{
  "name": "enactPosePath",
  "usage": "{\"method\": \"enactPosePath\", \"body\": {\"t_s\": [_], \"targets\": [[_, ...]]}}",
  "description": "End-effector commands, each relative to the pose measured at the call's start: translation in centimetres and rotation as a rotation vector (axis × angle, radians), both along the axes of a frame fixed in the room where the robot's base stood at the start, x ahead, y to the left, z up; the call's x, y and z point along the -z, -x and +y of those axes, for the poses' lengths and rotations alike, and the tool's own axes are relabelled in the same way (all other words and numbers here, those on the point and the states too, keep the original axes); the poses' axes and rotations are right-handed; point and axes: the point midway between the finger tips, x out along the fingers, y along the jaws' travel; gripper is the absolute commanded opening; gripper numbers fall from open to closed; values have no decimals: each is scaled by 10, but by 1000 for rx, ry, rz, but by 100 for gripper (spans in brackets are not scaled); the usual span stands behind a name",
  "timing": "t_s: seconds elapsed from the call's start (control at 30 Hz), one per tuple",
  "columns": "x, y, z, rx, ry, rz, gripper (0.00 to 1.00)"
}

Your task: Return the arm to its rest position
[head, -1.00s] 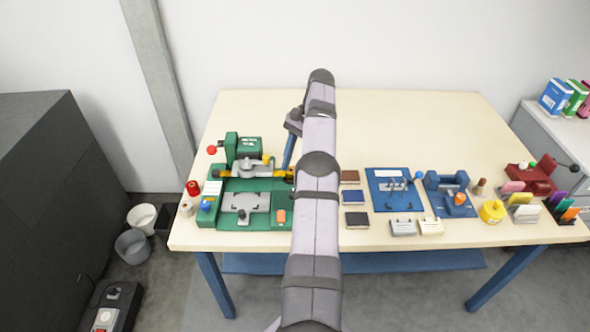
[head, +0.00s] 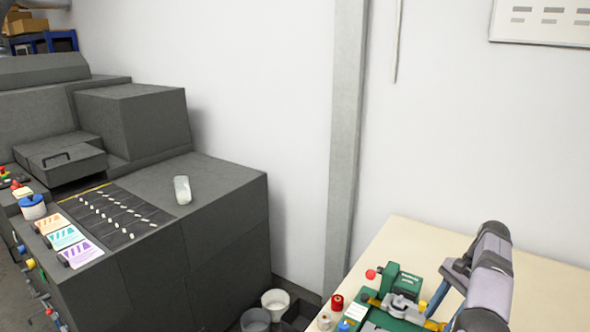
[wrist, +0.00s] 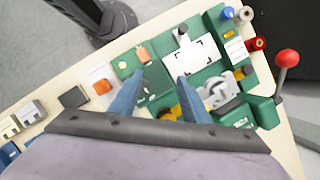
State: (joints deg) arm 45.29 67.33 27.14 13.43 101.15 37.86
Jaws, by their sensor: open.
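My arm (head: 490,275) shows at the lower right of the head view, raised over the wooden table (head: 420,235). In the wrist view my gripper (wrist: 161,76) has its two blue fingers apart with nothing held between them. The fingers point down over the green machine (wrist: 150,80), which also shows in the head view (head: 403,285). A white plate with black corner marks (wrist: 192,60) lies on that machine just beyond the right fingertip. I cannot tell the height of the fingertips above it.
A red ball-ended lever (wrist: 287,58) stands up at the machine's side. Small spools (wrist: 228,12) sit near the table edge. In the head view a dark grey machine (head: 220,225) stands left, with bins (head: 275,302) between it and the table. A pillar (head: 345,150) rises behind.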

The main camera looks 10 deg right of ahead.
Motion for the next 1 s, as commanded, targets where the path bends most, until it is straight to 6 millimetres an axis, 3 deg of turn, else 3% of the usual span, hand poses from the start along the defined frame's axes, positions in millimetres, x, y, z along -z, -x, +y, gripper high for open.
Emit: {"method": "enactPosePath", "body": {"t_s": [0.2, 0.47, 0.77, 1.0], "targets": [[-19, -24, 59, -199, 54, -37, 43], [-31, -21, 138, -460, 120, -84, 43], [-31, 24, 227, -784, 188, -144, 43], [-19, 86, 285, -1056, 234, -198, 43]]}}
